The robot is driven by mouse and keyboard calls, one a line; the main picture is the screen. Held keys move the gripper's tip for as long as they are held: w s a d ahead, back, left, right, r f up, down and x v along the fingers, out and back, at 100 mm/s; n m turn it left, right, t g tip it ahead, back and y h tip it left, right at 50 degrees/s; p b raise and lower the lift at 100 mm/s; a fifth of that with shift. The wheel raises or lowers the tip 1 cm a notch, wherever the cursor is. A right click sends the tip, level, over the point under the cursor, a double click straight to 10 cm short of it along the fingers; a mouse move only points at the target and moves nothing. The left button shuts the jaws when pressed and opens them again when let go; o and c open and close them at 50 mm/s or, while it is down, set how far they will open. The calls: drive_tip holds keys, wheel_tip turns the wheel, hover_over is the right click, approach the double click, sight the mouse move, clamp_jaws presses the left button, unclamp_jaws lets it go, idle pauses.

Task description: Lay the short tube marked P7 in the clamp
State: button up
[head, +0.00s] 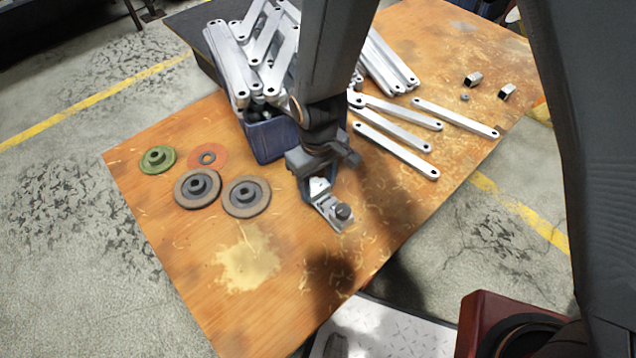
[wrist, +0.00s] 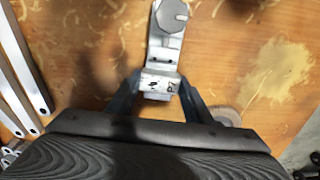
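The short tube (wrist: 158,84), a pale metal piece with dark marks starting with a P, sits between my gripper's fingers (wrist: 161,80) in the wrist view. The second character is hard to read. Both fingertips touch its sides, so my gripper looks shut on it. The clamp (wrist: 166,48) is a narrow metal plate with a round knob, just beyond the tube. In the head view my gripper (head: 318,190) is low over the near end of the table, with the clamp (head: 335,212) right below it. I cannot tell whether the tube rests on the clamp or is just above.
A blue bin (head: 270,140) full of metal bars stands behind my gripper. Loose bars (head: 395,150) and two small tube pieces (head: 473,79) lie to the right. Several discs (head: 246,196) lie to the left. The table's front left is clear apart from shavings and a stain.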

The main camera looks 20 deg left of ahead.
drive_tip(key=o, duration=0.5)
wheel_tip(320, 180, up, 8)
drive_tip(key=shift+f+p, duration=0.1)
drive_tip(key=shift+p, duration=0.65)
drive_tip(key=shift+s, duration=0.1)
